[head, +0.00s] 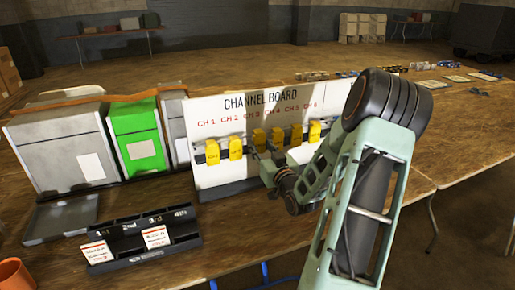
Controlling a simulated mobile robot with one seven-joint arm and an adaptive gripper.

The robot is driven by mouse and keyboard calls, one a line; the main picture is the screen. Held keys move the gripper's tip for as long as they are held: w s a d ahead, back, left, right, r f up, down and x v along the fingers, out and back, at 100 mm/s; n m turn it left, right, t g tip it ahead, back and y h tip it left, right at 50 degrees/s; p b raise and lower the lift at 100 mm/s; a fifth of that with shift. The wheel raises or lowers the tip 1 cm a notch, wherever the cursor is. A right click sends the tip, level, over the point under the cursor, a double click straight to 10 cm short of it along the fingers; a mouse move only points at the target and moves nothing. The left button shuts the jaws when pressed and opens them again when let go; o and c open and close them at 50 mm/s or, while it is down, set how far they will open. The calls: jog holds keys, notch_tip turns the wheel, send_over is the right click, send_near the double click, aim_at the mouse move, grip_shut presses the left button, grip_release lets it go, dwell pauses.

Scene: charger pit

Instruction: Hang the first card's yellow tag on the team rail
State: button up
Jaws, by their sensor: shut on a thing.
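The channel board (232,172) stands upright on the table, with red labels CH 1 to CH 6. Several yellow tags hang in a row on its dark rail, including the leftmost tag (212,152) and the rightmost tag (314,132). My gripper (263,155) is in front of the row near its middle, shut on a yellow tag (259,138); my arm hides part of the board's right side. The first card (97,254) stands in the slot marked 1st of a black holder (130,244). Its small writing is unreadable. I cannot tell which part is the team rail.
Another card (156,237) stands under 3rd. Grey bins (58,150) and a green bin (138,140) stand left of the board. A grey tray (60,218) and an orange cup (15,274) are at left. Small items lie along the table's far right.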

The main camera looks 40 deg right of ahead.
jog(key=b+v, duration=0.1)
jog(key=v, duration=0.7)
dwell(0.5)
jog(key=shift+s, duration=0.1)
